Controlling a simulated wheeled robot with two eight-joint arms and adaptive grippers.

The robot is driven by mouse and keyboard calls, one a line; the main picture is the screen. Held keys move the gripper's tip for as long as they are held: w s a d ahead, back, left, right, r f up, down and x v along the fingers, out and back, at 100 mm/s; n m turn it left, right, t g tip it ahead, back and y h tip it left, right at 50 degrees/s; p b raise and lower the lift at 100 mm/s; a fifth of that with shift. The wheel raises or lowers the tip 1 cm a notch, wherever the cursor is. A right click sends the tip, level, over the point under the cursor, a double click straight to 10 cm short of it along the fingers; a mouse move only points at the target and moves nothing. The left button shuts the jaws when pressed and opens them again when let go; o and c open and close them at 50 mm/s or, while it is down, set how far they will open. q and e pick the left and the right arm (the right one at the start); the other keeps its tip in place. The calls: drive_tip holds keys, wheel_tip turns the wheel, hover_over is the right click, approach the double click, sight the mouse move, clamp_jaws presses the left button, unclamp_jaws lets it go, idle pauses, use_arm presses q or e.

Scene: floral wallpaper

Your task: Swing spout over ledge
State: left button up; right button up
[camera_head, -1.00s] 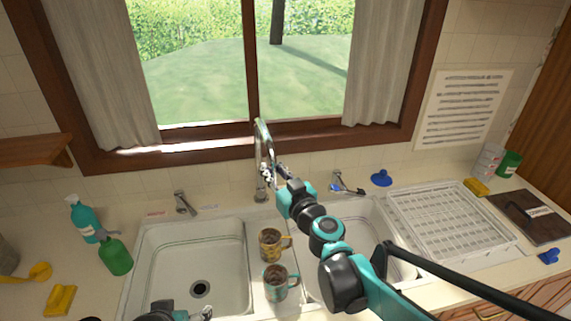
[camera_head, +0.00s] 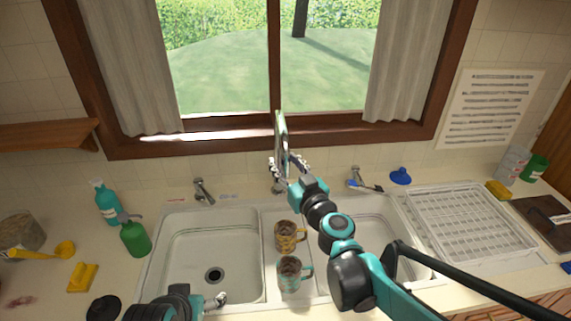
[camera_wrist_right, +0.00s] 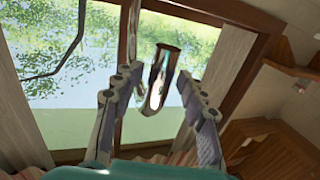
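The chrome faucet spout (camera_head: 281,132) stands up in front of the window behind the double sink. My right gripper (camera_head: 290,163) is open at the spout, with its fingers spread to either side. In the right wrist view the spout's curved end (camera_wrist_right: 157,88) shows between the two open fingers (camera_wrist_right: 150,95); I cannot tell whether they touch it. The ledge between the basins (camera_head: 271,263) lies in front of the faucet. It bears a yellow-brown mug (camera_head: 287,236) and a teal-brown mug (camera_head: 290,273). My left gripper (camera_head: 216,300) is low over the left basin's front edge, its fingers unclear.
The left basin (camera_head: 190,250) is empty. A white dish rack (camera_head: 465,225) stands at right. Small taps (camera_head: 203,190) flank the spout. Green (camera_head: 135,236) and teal (camera_head: 107,205) bottles stand at left, near a yellow sponge (camera_head: 82,278). My right arm hides part of the right basin.

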drive_tip(key=v, duration=1.2)
idle(0.3)
drive_tip(key=s+f+g, duration=0.6)
drive_tip(key=s+f, duration=0.1)
drive_tip(key=f, duration=0.2)
drive_tip(key=s+d+f+m+g+h, duration=0.4)
drive_tip(key=s+d+f+h, duration=0.2)
drive_tip(key=d, duration=0.4)
wheel_tip(320, 180, down, 3)
drive_tip(key=shift+s+d+r, duration=0.1)
drive_tip(key=shift+s+d, duration=0.1)
drive_tip(key=shift+s, duration=0.6)
